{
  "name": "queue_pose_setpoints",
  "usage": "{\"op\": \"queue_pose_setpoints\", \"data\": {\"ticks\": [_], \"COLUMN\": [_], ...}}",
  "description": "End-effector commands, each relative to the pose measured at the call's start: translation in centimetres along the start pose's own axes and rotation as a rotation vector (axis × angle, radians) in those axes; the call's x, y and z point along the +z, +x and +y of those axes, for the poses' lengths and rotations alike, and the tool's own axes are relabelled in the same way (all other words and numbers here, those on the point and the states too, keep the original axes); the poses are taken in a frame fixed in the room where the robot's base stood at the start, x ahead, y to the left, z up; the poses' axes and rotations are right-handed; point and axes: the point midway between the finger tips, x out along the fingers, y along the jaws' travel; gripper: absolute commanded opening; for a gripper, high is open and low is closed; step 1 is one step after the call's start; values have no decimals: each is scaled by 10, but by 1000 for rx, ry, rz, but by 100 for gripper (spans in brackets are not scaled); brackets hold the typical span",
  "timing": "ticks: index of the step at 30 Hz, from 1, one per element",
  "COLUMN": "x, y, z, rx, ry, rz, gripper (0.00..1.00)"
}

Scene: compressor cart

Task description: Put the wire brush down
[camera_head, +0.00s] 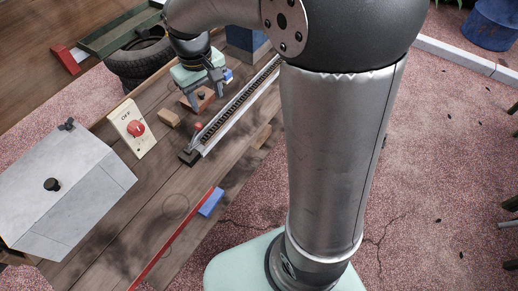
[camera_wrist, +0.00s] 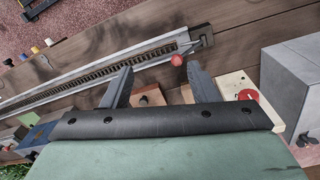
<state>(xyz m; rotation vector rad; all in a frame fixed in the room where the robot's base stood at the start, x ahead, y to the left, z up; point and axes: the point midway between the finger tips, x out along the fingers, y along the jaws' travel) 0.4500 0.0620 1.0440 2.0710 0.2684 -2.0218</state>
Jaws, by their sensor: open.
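My gripper (camera_head: 206,98) is open over the wooden bench, its two fingers apart with nothing held between them. The fingers also show in the wrist view (camera_wrist: 160,70). I cannot pick out the wire brush with certainty in either view. A reddish-brown block with a dark knob (camera_head: 198,99) lies on the bench by the fingers; it shows partly between them in the wrist view (camera_wrist: 150,97). A smaller wooden block (camera_head: 169,117) lies to its left. I cannot tell whether either is the brush.
A long metal rail (camera_head: 238,108) with a red knob (camera_head: 198,126) runs along the bench. An OFF switch panel (camera_head: 132,128) and a grey box (camera_head: 75,190) stand to the left. Bare wood (camera_head: 150,195) shows before the panel.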

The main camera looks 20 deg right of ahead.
Motion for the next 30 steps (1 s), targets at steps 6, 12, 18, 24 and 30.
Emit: {"op": "queue_pose_setpoints", "data": {"ticks": [6,12,18,24,30], "x": [135,194,202,202,201], "y": [0,15,19,18,18], "z": [7,1,-1,-1,-1], "rx": [-13,-30,-34,-33,-33], "ry": [188,274,287,286,285], "rz": [17,24,23,22,22], "gripper": [54,54,54,54,54]}}
